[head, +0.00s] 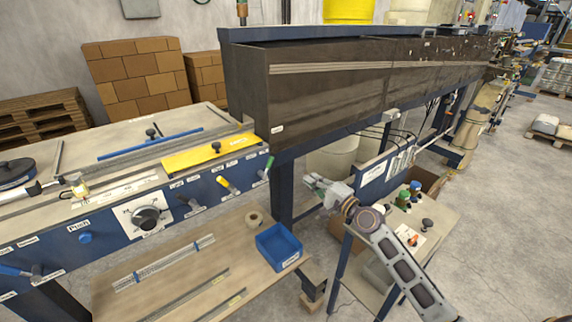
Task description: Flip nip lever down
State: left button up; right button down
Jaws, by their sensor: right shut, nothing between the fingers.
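Several small levers stick out of the blue front panel (110,228) of the machine. One has a yellow handle (228,185), one a green handle (268,167) and one a dark handle (190,205). The labels beside them are too small to read, so I cannot tell which is the nip lever. My right gripper (309,182) is shut and empty. My left gripper is not in view.
A long dark trough (350,80) runs above and behind my right gripper. A blue bin (278,246) and a tape roll (254,219) sit on the lower shelf. A small table (440,215) with knobs stands beside my right arm. Open floor (510,230) lies to the right.

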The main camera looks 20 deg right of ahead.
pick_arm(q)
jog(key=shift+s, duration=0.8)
pick_arm(e)
jog(key=m, duration=0.5)
jog(key=shift+s+a, duration=0.15)
jog(key=shift+a, duration=0.2)
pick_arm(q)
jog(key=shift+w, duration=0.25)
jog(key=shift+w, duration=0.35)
